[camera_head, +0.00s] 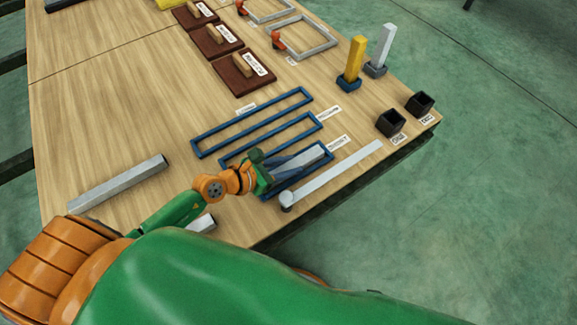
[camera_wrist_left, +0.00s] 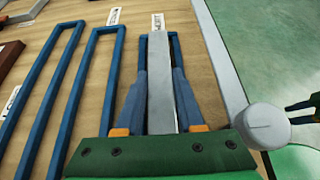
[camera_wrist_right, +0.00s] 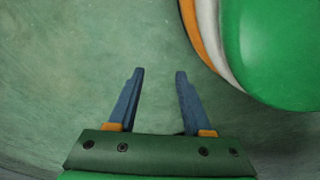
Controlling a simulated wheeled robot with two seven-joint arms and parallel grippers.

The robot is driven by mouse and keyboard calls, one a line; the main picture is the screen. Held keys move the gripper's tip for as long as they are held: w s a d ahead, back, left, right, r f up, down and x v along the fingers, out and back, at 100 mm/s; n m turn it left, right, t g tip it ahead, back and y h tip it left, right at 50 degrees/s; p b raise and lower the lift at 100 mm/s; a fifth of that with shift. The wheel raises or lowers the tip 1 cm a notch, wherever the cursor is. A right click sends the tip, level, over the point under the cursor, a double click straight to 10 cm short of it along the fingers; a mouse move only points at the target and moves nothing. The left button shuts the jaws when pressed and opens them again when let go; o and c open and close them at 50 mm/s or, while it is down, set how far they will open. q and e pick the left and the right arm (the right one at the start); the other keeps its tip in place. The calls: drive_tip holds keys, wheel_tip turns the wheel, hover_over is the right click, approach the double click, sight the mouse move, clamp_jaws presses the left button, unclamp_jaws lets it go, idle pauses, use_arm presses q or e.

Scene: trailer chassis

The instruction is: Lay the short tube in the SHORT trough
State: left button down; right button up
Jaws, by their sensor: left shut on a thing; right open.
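My left gripper (camera_head: 262,175) is shut on a grey square tube (camera_head: 306,159), and its blue fingers press the tube's two sides in the left wrist view (camera_wrist_left: 160,95). The tube lines up lengthwise with the shortest blue trough (camera_head: 328,152), the one nearest the table's right edge. In the left wrist view the trough's rails (camera_wrist_left: 177,52) show on both sides of the tube's far end. I cannot tell whether the tube touches the trough's floor. My right gripper (camera_wrist_right: 155,100) is open and empty above the green floor, away from the table.
Two longer blue troughs (camera_head: 250,122) (camera_head: 312,118) lie left of the short one. A pale bar with a round end (camera_head: 335,174) runs along the right edge. A long grey tube (camera_head: 118,184) lies at the left; another grey piece (camera_head: 203,223) is partly hidden by my arm.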

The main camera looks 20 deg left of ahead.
use_arm(q)
drive_tip(key=c, duration=1)
unclamp_jaws()
drive_tip(key=shift+f, duration=0.15)
drive_tip(key=o, duration=0.5)
use_arm(e)
drive_tip(key=shift+a+r, duration=0.1)
use_arm(q)
drive_tip(key=shift+s+a+r, duration=0.15)
drive_tip(key=shift+s+r, duration=0.05)
drive_tip(key=shift+r, duration=0.15)
drive_tip(key=v, duration=0.6)
drive_tip(key=p+v, duration=0.1)
drive_tip(key=v, duration=0.2)
drive_tip(key=shift+s+a, duration=0.25)
drive_tip(key=shift+s, duration=0.2)
drive_tip(key=shift+s+a+r, duration=0.3)
drive_tip(key=shift+s+r, duration=0.05)
drive_tip(key=shift+r, duration=0.05)
drive_tip(key=shift+s+r, duration=0.1)
drive_tip(key=shift+r, duration=0.05)
use_arm(e)
drive_tip(key=shift+s+d, duration=0.2)
drive_tip(key=shift+d, duration=0.1)
use_arm(q)
drive_tip(key=shift+a, duration=0.1)
